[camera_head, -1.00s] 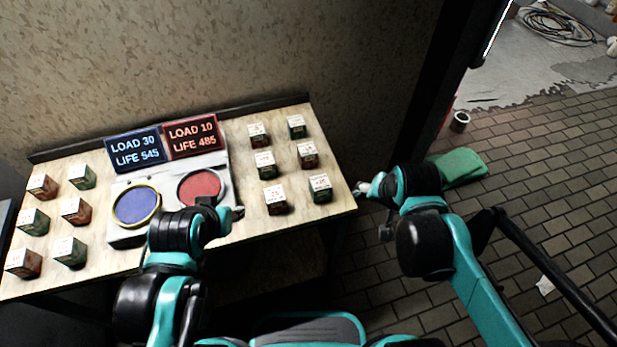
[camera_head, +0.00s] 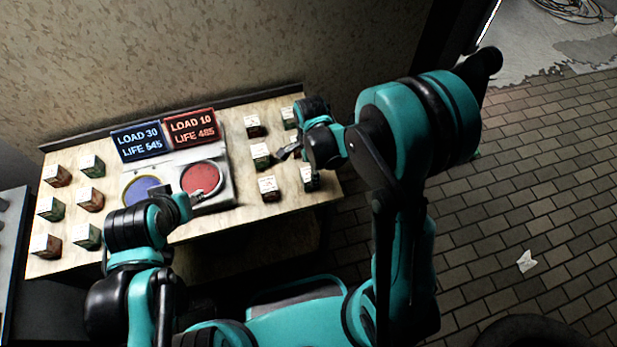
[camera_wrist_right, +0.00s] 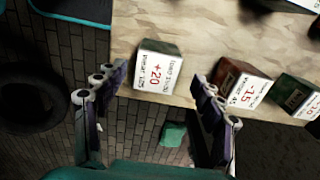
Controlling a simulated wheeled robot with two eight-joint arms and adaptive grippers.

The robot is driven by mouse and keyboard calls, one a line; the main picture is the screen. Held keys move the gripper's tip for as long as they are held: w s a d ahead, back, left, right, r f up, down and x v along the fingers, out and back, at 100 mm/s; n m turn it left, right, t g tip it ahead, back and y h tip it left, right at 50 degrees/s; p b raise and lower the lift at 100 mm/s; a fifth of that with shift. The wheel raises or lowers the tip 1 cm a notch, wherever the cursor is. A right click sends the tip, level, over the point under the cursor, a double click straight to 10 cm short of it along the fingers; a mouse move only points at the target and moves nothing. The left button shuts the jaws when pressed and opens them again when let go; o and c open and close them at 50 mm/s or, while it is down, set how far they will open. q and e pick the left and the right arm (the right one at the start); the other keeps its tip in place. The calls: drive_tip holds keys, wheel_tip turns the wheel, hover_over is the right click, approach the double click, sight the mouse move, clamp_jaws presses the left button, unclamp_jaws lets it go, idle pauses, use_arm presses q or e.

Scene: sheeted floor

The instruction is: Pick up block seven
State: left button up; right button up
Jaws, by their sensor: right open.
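Small red-brown and green blocks with white printed labels stand on the table (camera_head: 235,205). I cannot read a seven on any of them, so I cannot tell which is block seven. My right gripper (camera_head: 286,152) is over the right-hand group, close to a green block (camera_head: 261,155). In the right wrist view my right gripper (camera_wrist_right: 160,105) is open and empty. Its fingers are spread below a green block labelled +20 (camera_wrist_right: 157,67), with a red-brown block (camera_wrist_right: 240,85) beyond the right finger. My left gripper (camera_head: 203,195) is by the red disc; its jaws are unclear.
A panel with a blue disc (camera_head: 146,188) and a red disc (camera_head: 201,178) sits mid-table, below a blue sign (camera_head: 138,142) and a red sign (camera_head: 190,129). More blocks stand at the left (camera_head: 90,198).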

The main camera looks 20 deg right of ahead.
drive_tip(key=f, duration=0.1)
drive_tip(key=f+b, duration=0.1)
drive_tip(key=f, duration=0.2)
drive_tip(key=shift+s+a+f, duration=0.1)
drive_tip(key=shift+s+f, duration=0.15)
drive_tip(key=shift+f, duration=0.1)
drive_tip(key=shift+c, duration=0.3)
clamp_jaws()
drive_tip(key=shift+r, duration=0.1)
